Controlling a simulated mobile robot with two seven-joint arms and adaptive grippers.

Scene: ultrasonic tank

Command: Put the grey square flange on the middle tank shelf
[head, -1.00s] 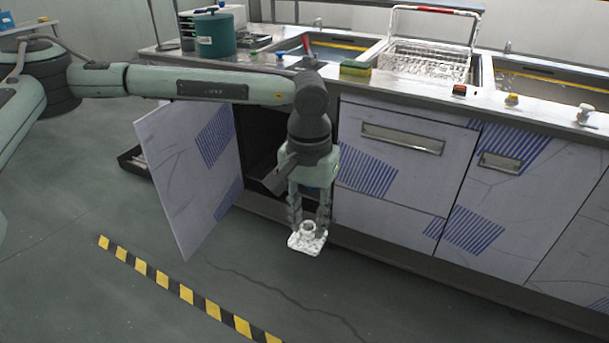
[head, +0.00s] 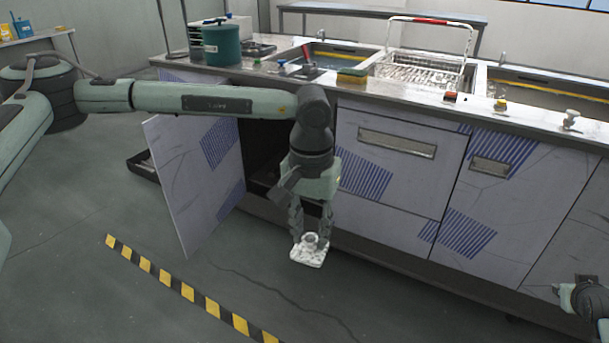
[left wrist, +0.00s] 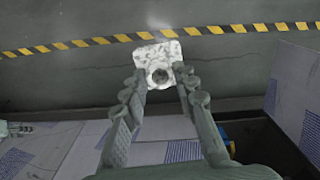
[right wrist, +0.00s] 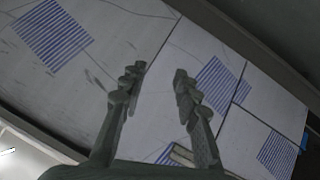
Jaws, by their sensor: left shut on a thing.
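The grey square flange (head: 308,254) is a pale, mottled square plate with a short round neck. My left gripper (head: 310,238) points down and is shut on its neck, holding it in front of the cabinet, clear of the counter. The flange (left wrist: 150,52) also shows between the fingertips in the left wrist view. My right gripper (right wrist: 153,72) has its fingers apart with nothing between them, facing the cabinet fronts. The middle tank shelf cannot be made out; the opening behind the open door (head: 192,170) is dark and partly hidden by my left arm.
The counter (head: 375,85) carries a green pot (head: 221,45), a sponge (head: 352,76) and a wire basket (head: 425,70) over the sinks. The open door stands left of my left gripper. Floor around the striped tape (head: 185,290) is clear.

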